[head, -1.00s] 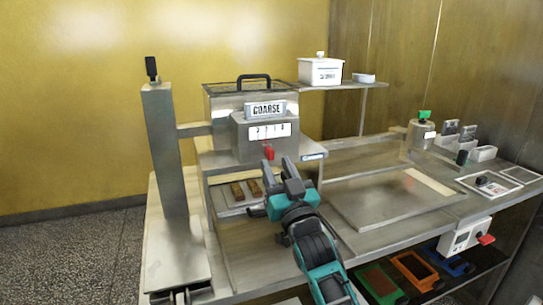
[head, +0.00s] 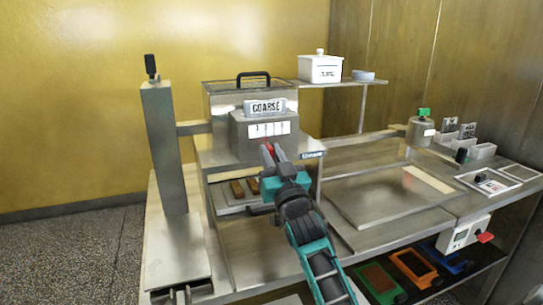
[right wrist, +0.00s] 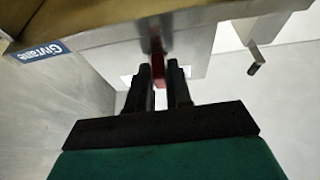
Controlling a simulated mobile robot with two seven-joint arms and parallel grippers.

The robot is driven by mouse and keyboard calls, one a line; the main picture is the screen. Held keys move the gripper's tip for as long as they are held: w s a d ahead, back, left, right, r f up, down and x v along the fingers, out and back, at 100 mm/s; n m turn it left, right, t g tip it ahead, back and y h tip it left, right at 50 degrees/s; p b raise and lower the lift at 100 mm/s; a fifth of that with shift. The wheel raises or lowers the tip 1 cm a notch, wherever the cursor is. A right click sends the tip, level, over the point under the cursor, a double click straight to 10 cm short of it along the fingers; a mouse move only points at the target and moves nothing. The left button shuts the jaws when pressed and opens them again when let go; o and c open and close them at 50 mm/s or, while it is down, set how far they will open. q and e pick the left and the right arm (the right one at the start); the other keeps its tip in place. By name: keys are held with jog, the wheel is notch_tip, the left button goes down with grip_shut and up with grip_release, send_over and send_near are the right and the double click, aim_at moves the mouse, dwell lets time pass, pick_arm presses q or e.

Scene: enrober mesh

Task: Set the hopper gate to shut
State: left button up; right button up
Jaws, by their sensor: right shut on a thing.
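The small red handle (head: 269,148) sits at the front of the grey hopper housing (head: 241,138), below its white scale window (head: 268,129). My right gripper (head: 273,152) reaches up to it from the front. In the right wrist view the red handle (right wrist: 158,68) stands between the two black fingers of my right gripper (right wrist: 160,80), which is shut on it. The fingers cover part of the handle. The gate's own plate and the scale's pointer cannot be made out. My left gripper is not in view.
A "COARSE" sign (head: 265,107) stands above the scale. The metal ledge (head: 311,155) juts out close to my right gripper. Brown bars (head: 238,188) lie beneath the ledge. A tall metal post (head: 165,150) stands left. The flat bench plate (head: 385,200) at right is clear.

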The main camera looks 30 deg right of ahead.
aim_at(284, 140)
grip_shut()
jog(key=d, duration=0.2)
jog(key=s+d+p, duration=0.1)
jog(key=d, duration=0.1)
jog(key=shift+d, duration=0.2)
jog(key=o, duration=0.6)
grip_release()
jog(key=shift+d, duration=0.1)
jog(key=shift+o, duration=0.2)
jog(key=shift+s+f, duration=0.1)
